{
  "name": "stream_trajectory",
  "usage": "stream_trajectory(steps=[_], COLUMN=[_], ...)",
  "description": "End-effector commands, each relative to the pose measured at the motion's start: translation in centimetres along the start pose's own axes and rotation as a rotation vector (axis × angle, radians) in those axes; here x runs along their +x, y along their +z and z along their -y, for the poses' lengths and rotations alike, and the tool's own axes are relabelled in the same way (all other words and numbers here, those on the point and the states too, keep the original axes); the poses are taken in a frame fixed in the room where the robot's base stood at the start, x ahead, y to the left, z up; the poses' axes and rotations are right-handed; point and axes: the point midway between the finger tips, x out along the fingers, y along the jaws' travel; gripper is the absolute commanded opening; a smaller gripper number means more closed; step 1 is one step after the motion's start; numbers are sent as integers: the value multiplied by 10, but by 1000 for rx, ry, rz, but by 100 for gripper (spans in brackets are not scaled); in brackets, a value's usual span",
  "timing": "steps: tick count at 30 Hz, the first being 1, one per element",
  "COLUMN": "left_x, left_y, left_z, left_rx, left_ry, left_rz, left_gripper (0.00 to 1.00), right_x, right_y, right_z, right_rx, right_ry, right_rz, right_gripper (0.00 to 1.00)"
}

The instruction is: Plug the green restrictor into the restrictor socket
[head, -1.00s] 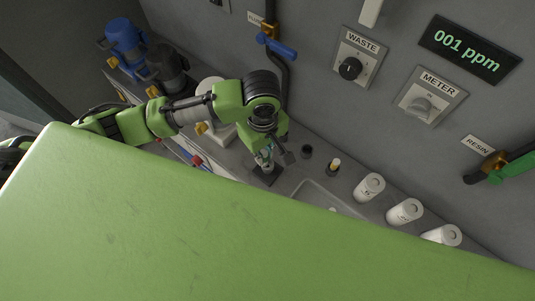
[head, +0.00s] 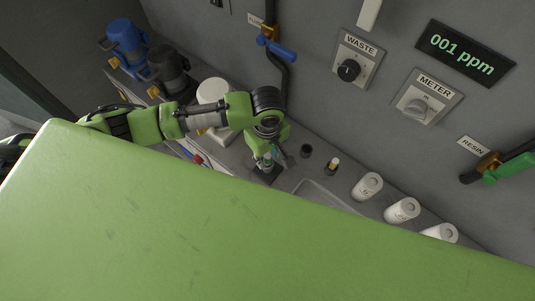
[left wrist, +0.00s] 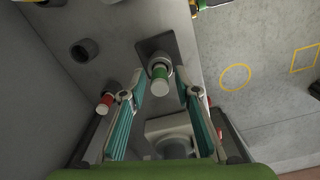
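The green restrictor (left wrist: 160,76), a pale cylinder with a green band, stands in a grey collar on a dark square plate (left wrist: 154,46) in the left wrist view. My left gripper (left wrist: 157,92) is open, one teal-padded finger on each side of the restrictor, with a gap visible on both sides. In the head view my left gripper (head: 267,159) hangs over the dark plate (head: 266,176), and the fingers largely hide the restrictor. I cannot tell from these views how deep the restrictor sits in the collar. My right gripper is not in view.
A black open ring (head: 306,151) and a yellow-topped piece (head: 333,165) stand beside the plate. A white round container (head: 213,91) stands behind my left arm. The wall rises behind.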

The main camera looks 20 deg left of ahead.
Motion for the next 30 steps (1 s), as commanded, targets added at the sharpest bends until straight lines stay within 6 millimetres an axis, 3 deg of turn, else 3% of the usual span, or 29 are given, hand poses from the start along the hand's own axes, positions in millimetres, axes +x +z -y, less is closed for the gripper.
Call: stream_trajectory(steps=[10, 14, 24, 30], left_x=[-2, -12, -83, -113], left_y=[-1, 0, 0, 0], left_z=[0, -1, -2, -1], left_rx=[0, 1, 1, 0], left_ry=[1, 2, 5, 2], left_rz=[-1, 1, 0, 1], left_gripper=[31, 31, 31, 31], right_x=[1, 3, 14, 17], right_y=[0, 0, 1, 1], right_z=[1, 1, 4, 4], right_rx=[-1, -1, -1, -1], right_ry=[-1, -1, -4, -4], right_rz=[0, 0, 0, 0], right_gripper=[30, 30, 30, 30])
